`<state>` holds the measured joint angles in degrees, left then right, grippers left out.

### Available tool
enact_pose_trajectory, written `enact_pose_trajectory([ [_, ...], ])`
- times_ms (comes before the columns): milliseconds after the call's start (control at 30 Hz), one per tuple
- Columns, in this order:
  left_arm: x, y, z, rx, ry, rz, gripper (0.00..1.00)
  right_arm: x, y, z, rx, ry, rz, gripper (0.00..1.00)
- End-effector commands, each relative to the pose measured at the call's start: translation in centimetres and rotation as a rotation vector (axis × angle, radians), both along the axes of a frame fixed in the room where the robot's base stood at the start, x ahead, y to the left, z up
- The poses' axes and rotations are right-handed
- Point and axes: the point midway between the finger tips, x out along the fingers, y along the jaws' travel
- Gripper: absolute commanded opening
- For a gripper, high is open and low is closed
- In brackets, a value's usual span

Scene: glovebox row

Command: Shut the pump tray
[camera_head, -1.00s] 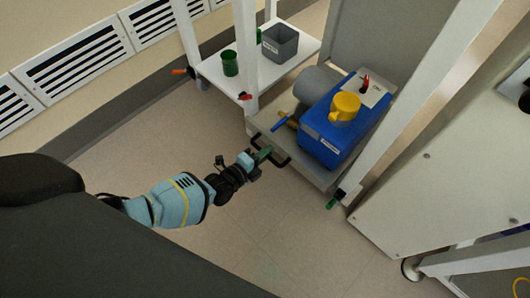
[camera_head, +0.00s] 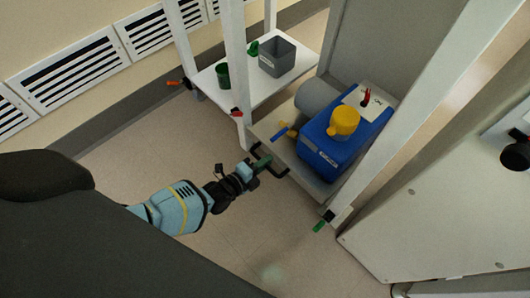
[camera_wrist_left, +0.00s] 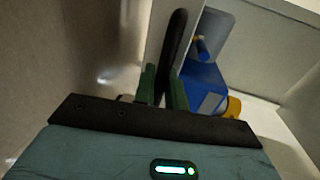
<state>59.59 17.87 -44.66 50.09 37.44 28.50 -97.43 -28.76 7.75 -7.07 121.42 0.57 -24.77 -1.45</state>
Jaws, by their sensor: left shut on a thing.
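The pump tray (camera_head: 308,178) is a pale flat shelf low in the white frame, with a black bar handle (camera_head: 284,172) on its front edge. It carries a blue pump (camera_head: 327,157) with a yellow cap (camera_head: 344,122). The tray's front edge lies close to the line of the frame's front posts; I cannot tell the exact gap. My left gripper (camera_head: 263,162) is shut on the handle. In the left wrist view its green fingers (camera_wrist_left: 164,88) stand on both sides of the black handle (camera_wrist_left: 176,42), with the blue pump (camera_wrist_left: 203,88) behind. My right gripper is out of view.
A white post (camera_head: 237,75) stands left of the tray, and another (camera_head: 405,120) stands right. A side shelf (camera_head: 258,92) holds a grey bin (camera_head: 277,56) and a green cup (camera_head: 222,76). The floor (camera_head: 150,145) left of my arm is clear.

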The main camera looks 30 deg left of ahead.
Motion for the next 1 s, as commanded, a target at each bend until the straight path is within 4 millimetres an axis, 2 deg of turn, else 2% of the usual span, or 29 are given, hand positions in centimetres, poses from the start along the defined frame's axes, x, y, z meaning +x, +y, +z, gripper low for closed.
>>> enact_pose_trajectory([
  [33, 0.3, -0.1, 0.2, -0.002, -0.003, 0.0, 0.0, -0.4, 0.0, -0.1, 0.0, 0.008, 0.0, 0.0],
  [67, 0.4, -0.1, 0.2, -0.002, -0.003, 0.0, 0.14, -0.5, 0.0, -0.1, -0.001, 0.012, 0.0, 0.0],
  [200, 0.3, -0.1, 0.2, -0.002, -0.003, 0.0, 0.3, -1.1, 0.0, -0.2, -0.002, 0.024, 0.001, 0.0],
  [567, -0.5, 0.2, 0.2, -0.001, -0.001, 0.0, 0.3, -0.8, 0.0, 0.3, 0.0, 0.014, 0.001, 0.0],
  [1000, -6.1, 2.2, 1.8, -0.002, -0.003, 0.0, 0.3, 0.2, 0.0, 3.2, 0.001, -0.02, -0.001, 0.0],
])
